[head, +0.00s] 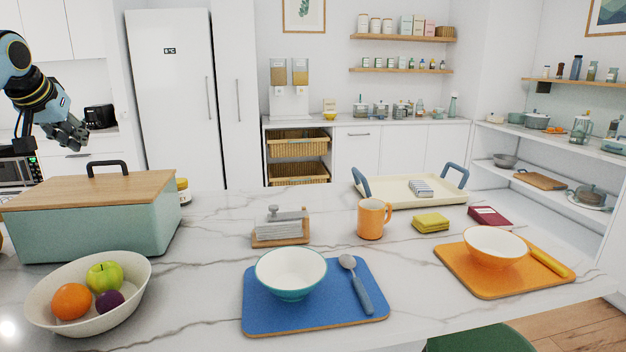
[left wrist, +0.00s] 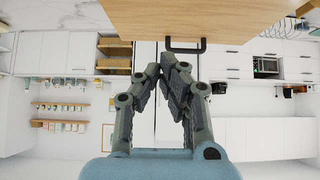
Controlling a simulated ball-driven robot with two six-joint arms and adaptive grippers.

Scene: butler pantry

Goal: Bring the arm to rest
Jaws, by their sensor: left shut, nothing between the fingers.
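My left gripper (head: 72,130) is raised at the left of the head view, above and behind the teal bread box (head: 110,228) with its wooden lid (head: 90,190). It is shut and empty. In the left wrist view the fingers of my left gripper (left wrist: 174,68) come together with nothing between them. That view appears upside down, with the wooden lid (left wrist: 200,18) and its dark handle (left wrist: 185,48) at the top, apart from the fingers. My right gripper is in neither view.
A fruit bowl (head: 60,318) stands front left on the marble counter. A blue mat (head: 258,310) with a teal bowl (head: 290,274) and spoon, an orange mug (head: 372,219), an orange mat (head: 492,286) and a cream tray (head: 395,197) lie to the right. The air around the left gripper is clear.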

